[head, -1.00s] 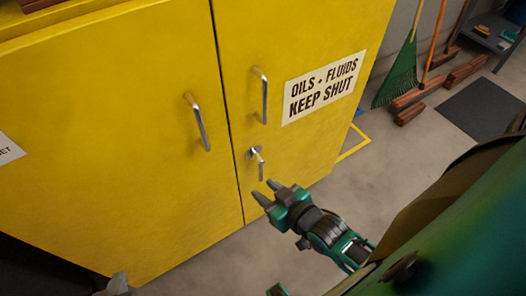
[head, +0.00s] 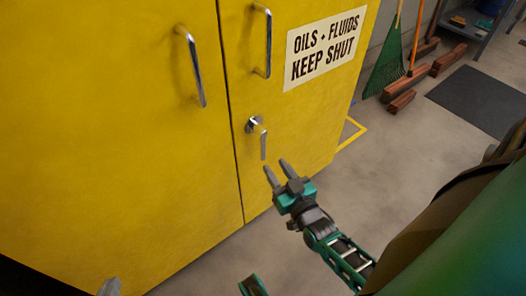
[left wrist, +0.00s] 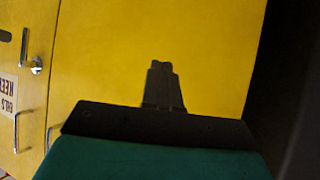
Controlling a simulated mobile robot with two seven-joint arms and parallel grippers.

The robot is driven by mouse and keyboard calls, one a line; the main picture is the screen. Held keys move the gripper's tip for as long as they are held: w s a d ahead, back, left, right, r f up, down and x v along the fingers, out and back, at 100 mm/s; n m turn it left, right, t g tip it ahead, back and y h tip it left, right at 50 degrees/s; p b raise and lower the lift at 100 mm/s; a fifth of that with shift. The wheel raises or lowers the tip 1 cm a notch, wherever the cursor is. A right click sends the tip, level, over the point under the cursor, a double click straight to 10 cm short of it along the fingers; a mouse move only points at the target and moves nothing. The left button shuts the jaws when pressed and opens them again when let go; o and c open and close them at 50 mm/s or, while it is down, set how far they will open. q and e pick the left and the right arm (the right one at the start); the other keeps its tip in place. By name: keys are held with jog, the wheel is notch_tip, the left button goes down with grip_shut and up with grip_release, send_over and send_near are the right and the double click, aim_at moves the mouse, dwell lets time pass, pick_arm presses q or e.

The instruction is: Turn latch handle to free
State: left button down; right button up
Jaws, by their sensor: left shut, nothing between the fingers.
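The latch handle (head: 263,145) is a small silver lever hanging down from a round silver lock plate (head: 252,125) on the right yellow door. In the left wrist view the latch handle (left wrist: 24,45) shows at the left, upside down. My right gripper (head: 277,169) is open and empty, just below the latch handle, apart from it in the picture. My left gripper (left wrist: 162,66) is shut and empty, facing the plain left door. Only its grey tip (head: 110,287) shows at the bottom left of the head view.
The yellow cabinet's doors (head: 110,140) appear shut, each with a silver bar handle, left (head: 192,68) and right (head: 263,42). A sign (head: 322,47) reads OILS + FLUIDS KEEP SHUT.

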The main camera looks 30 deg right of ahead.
aim_at(264, 151)
jog(key=w, duration=0.2)
jog(key=w+b, duration=0.1)
jog(key=w, duration=0.2)
jog(key=w+d+b, duration=0.1)
jog(key=w, duration=0.2)
jog(key=shift+w, duration=0.2)
grip_shut()
